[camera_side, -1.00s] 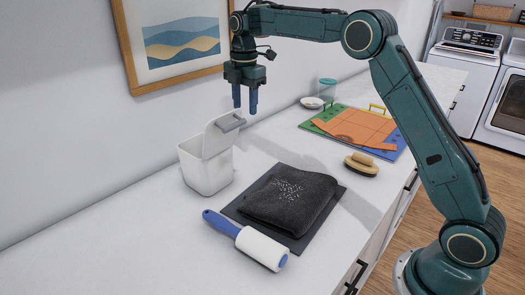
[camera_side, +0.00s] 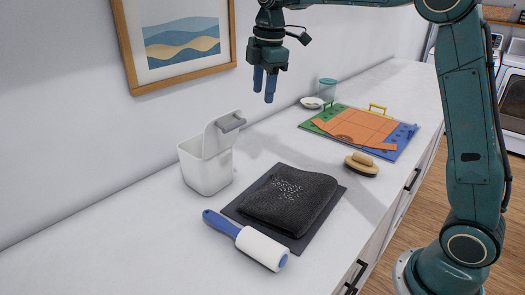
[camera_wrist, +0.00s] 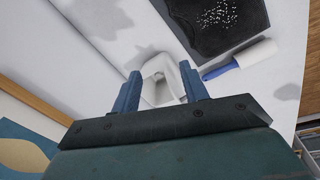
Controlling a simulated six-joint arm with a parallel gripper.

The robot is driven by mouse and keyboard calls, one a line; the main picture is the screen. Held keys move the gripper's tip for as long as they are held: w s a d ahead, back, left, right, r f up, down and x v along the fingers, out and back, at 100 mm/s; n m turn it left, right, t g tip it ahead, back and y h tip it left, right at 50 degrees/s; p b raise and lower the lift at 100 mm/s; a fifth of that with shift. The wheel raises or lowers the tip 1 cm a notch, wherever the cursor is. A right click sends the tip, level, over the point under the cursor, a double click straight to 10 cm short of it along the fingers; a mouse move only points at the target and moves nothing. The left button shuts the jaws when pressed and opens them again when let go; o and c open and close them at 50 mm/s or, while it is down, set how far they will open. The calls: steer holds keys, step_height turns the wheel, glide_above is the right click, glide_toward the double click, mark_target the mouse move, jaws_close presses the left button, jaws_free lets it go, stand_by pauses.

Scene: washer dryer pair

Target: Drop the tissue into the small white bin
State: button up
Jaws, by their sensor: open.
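The small white bin (camera_side: 205,172) stands at the left of the counter, near the wall, with its lid (camera_side: 222,133) raised. It also shows between the fingers in the wrist view (camera_wrist: 150,68), partly hidden by them. My gripper (camera_side: 264,92) is open and appears empty. It hangs well above the counter, to the upper right of the bin in the side view, not touching it. The fingers also show in the wrist view (camera_wrist: 160,72). I see no tissue in any view; the bin's inside is not clear enough to tell its contents.
A dark folded cloth (camera_side: 290,197) with white specks lies on a dark mat (camera_side: 240,213). A lint roller (camera_side: 260,248) lies in front. A brush (camera_side: 361,166), a colourful folding board (camera_side: 350,130), a dish (camera_side: 311,102) and a clear cup (camera_side: 328,88) stand farther back. A picture (camera_side: 182,42) hangs behind.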

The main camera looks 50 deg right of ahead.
steer(key=s+a+r+m+t, duration=0.1)
steer(key=s+m, duration=0.5)
steer(key=s, duration=0.9)
steer(key=shift+a+r+m+t, duration=0.3)
steer(key=shift+a+r+t, duration=0.15)
steer(key=shift+r, duration=0.45)
steer(key=shift+s, duration=0.1)
steer(key=s+f+m+t, duration=0.1)
steer(key=s+f+m, duration=0.2)
steer(key=s, duration=0.4)
steer(key=s+a+f+m+t, duration=0.1)
steer(key=s+f+m, duration=0.3)
steer(key=s, duration=0.4)
steer(key=shift+s, duration=0.15)
stand_by(0.3)
